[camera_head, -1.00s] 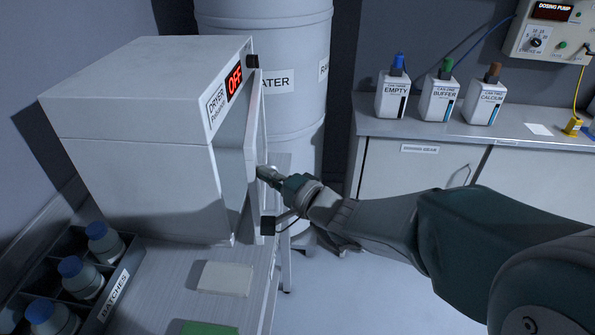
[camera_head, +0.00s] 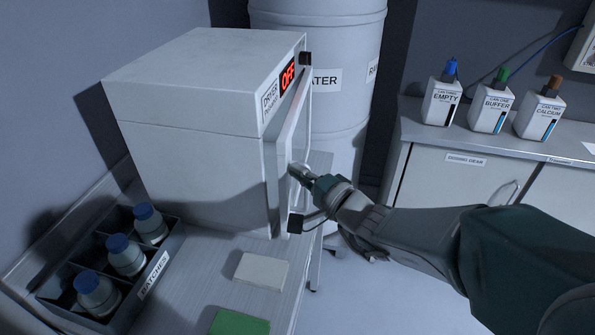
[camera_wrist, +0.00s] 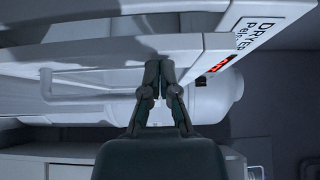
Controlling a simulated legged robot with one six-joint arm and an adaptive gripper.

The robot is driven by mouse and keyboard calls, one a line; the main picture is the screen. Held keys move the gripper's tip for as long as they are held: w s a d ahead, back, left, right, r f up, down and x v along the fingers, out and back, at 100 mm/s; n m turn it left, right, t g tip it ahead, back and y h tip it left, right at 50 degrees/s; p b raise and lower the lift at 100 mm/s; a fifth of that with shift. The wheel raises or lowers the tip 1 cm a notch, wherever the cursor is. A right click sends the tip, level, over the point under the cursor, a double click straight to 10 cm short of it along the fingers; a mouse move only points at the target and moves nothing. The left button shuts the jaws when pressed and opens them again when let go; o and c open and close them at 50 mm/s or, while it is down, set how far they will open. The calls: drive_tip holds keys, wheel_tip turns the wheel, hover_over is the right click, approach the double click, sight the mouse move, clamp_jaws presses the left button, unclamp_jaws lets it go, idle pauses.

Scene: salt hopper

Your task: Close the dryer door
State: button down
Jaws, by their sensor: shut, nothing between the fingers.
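The dryer (camera_head: 190,130) is a white box on the bench, with a red OFF display on its front. Its white door (camera_head: 293,130) is at the front face and looks nearly flush, with a narrow gap still showing along its edge. In the wrist view, the door (camera_wrist: 100,52) crosses the picture as a pale panel in front of my fingers. My gripper (camera_head: 296,171) is shut and empty, its tips at the door's outer face; it also shows in the wrist view (camera_wrist: 158,68). Whether the tips touch is unclear. A bar handle (camera_wrist: 85,98) shows left of the fingers.
A rack of blue-capped bottles (camera_head: 160,262), a pale block (camera_head: 262,270) and a green block (camera_head: 240,322) are on the dryer's bench. A large water tank (camera_head: 335,110) stands behind. A counter (camera_head: 440,138) with labelled cans is at right, with open floor between.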

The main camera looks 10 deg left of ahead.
sight(288, 203)
drive_tip(key=v, duration=0.7)
drive_tip(key=w+d+f+n+g+y, duration=0.3)
drive_tip(key=w+d+f+n+g, duration=0.2)
drive_tip(key=d+f+n+g, duration=0.55)
drive_tip(key=a+m, duration=0.1)
drive_tip(key=a, duration=0.4)
drive_tip(key=a+r+m, duration=0.1)
drive_tip(key=a, duration=0.5)
drive_tip(key=a+m+g, duration=0.1)
drive_tip(key=a, duration=0.4)
drive_tip(key=shift+s+a+r, duration=0.15)
drive_tip(key=shift+s+a, duration=0.1)
drive_tip(key=shift+s, duration=0.1)
drive_tip(key=a, duration=0.3)
drive_tip(key=shift+s+a, duration=0.2)
drive_tip(key=shift+d+r, duration=0.1)
drive_tip(key=shift+d, duration=0.15)
drive_tip(key=shift+a, duration=0.15)
